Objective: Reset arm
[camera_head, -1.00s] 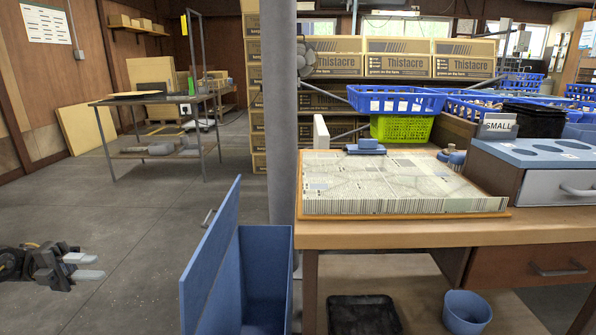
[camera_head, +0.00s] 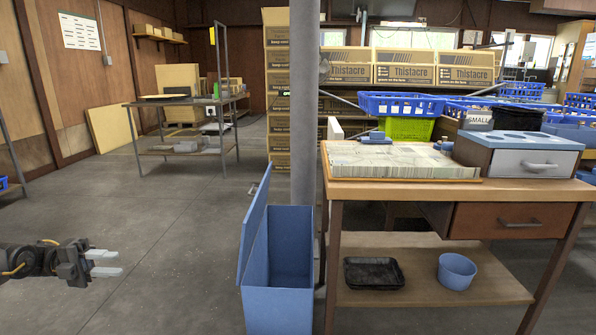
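My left gripper (camera_head: 104,264) is at the lower left in the head view, held over bare concrete floor. Its two pale fingers point right with a gap between them and nothing in it. It is well apart from the blue bin and the wooden table. My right gripper is not in the picture.
An open blue bin (camera_head: 279,301) with a raised lid stands left of the wooden table (camera_head: 420,191). A grey post (camera_head: 305,120) rises behind it. A black tray (camera_head: 374,273) and blue bucket (camera_head: 456,271) sit on the lower shelf. Floor on the left is clear.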

